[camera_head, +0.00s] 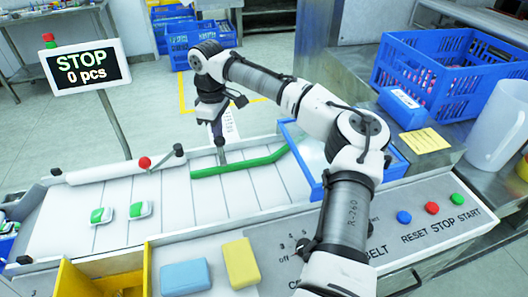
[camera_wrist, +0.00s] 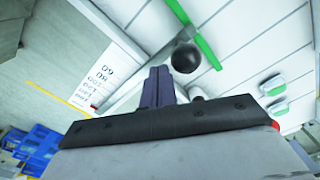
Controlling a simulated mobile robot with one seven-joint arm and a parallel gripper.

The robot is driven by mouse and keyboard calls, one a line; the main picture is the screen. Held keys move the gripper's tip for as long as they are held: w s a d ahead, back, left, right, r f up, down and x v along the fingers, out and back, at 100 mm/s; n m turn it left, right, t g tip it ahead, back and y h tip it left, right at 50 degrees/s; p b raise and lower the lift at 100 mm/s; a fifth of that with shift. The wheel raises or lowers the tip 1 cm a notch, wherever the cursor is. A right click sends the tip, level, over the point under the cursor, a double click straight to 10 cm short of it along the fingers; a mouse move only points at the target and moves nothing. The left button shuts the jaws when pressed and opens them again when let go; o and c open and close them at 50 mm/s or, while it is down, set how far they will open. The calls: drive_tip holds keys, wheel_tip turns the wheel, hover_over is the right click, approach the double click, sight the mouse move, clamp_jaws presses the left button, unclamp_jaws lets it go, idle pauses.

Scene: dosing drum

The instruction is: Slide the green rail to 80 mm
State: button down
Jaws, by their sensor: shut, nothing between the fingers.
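The green rail (camera_head: 240,166) lies across the belt in the head view, with its right part angled up toward a blue-rimmed tray. Part of it shows at the top of the wrist view (camera_wrist: 192,32). A round black knob (camera_wrist: 185,57) sits close to the rail there. My gripper (camera_wrist: 159,72) is shut and empty, its fingertips just left of the knob; I cannot tell if they touch. In the head view my gripper (camera_head: 218,138) points down at the belt's far edge, behind the rail. A white scale strip (camera_wrist: 95,80) with numbers lies beside it; the rail's reading is not legible.
The belt (camera_head: 80,222) carries two green-and-white packs (camera_head: 140,209). The blue-rimmed tray (camera_head: 292,150) is at the belt's right end. Yellow and blue blocks lie in front.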

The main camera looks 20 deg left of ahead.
drive_tip(key=shift+s+d, duration=0.15)
drive_tip(key=s+d, duration=0.4)
drive_tip(key=s, duration=0.2)
drive_tip(key=shift+d, duration=0.35)
idle(1.6)
drive_tip(key=shift+p, duration=0.3)
drive_tip(key=shift+w+a+r+p, duration=0.1)
drive_tip(key=shift+w+a+p, duration=0.4)
wheel_tip(320, 180, up, 8)
drive_tip(key=p, duration=0.7)
